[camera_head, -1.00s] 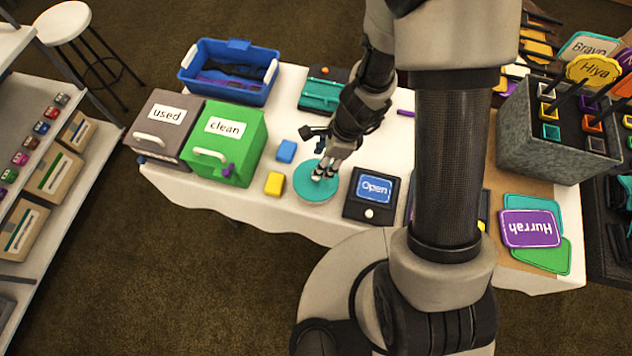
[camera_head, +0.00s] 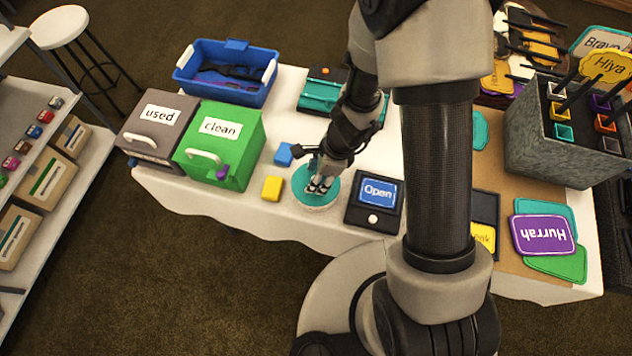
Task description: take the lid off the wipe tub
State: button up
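The wipe tub (camera_head: 318,209) is a low white round tub on the white table, left of the "Open" sign. Its round teal lid (camera_head: 301,184) sits on top and looks level. My gripper (camera_head: 318,187) points down over the middle of the lid, with its fingertips at or just above the lid surface. The fingers and wrist cover the lid's centre, so I cannot tell whether there is a knob between them or whether the fingers are shut.
A blue block (camera_head: 284,154) and a yellow block (camera_head: 272,188) lie left of the tub. The green "clean" box (camera_head: 240,150) and grey "used" box (camera_head: 150,140) stand farther left. The "Open" sign (camera_head: 376,191) is close on the right.

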grip_shut()
dwell(0.3)
